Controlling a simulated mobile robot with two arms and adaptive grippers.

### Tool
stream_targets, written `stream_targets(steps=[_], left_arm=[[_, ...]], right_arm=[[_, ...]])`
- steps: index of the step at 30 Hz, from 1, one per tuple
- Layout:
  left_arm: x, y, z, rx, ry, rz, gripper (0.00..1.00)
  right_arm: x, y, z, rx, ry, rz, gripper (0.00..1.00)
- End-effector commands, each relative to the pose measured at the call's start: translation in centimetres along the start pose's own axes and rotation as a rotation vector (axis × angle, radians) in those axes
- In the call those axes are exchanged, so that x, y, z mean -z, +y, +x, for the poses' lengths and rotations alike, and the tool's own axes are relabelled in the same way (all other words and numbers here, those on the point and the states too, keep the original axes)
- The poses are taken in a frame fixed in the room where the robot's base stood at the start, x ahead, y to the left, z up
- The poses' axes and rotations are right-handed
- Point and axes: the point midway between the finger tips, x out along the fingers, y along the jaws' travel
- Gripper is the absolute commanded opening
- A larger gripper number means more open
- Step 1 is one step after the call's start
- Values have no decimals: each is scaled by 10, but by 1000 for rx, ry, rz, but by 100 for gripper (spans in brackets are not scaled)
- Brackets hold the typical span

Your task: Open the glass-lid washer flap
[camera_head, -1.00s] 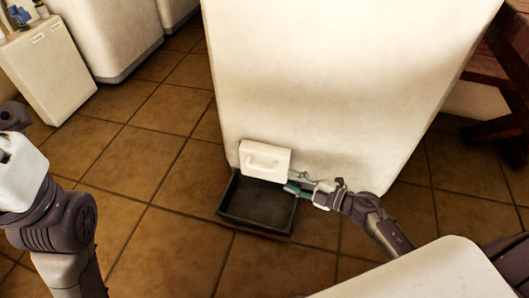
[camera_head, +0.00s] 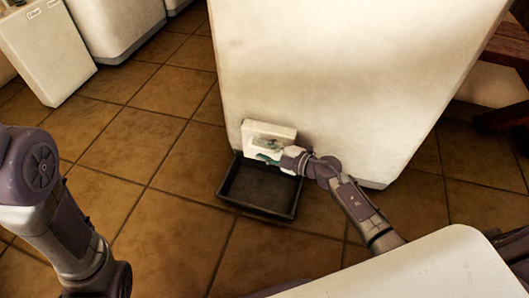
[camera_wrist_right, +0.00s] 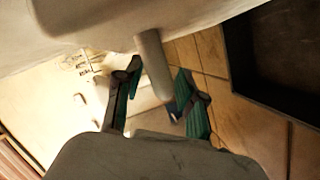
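The washer flap (camera_head: 284,132) is a small white panel with a handle, low on the front of a large white washer (camera_head: 340,70). It looks shut. My right gripper (camera_head: 267,151) is in front of the flap and covers most of its handle. In the right wrist view the pale handle bar (camera_wrist_right: 153,65) extends between the two teal fingers of my right gripper (camera_wrist_right: 158,92). The fingers are apart, with space on both sides of the bar. My left arm shows at the left edge, but its gripper is outside the picture.
A black shallow tray (camera_head: 230,189) lies on the tiled floor just below the flap, under my right gripper; it also shows in the wrist view (camera_wrist_right: 235,75). White units (camera_head: 45,50) stand at the upper left, and wooden furniture (camera_head: 507,50) is at the right. Floor left of the tray is clear.

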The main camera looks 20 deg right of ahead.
Motion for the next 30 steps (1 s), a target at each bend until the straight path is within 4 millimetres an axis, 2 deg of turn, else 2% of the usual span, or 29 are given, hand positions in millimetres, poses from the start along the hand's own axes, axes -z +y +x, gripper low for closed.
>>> stream_targets(steps=[10, 17, 30], left_arm=[[1, 0, 2, -2, 4, 1, 0], [1, 1, 1, -2, 4, 1, 0], [1, 0, 3, -2, 5, 0, 0]], right_arm=[[0, 1, 4, 0, 0, 0, 38], [0, 0, 3, 0, 0, 0, 0], [0, 0, 3, -1, -2, 1, 0]])
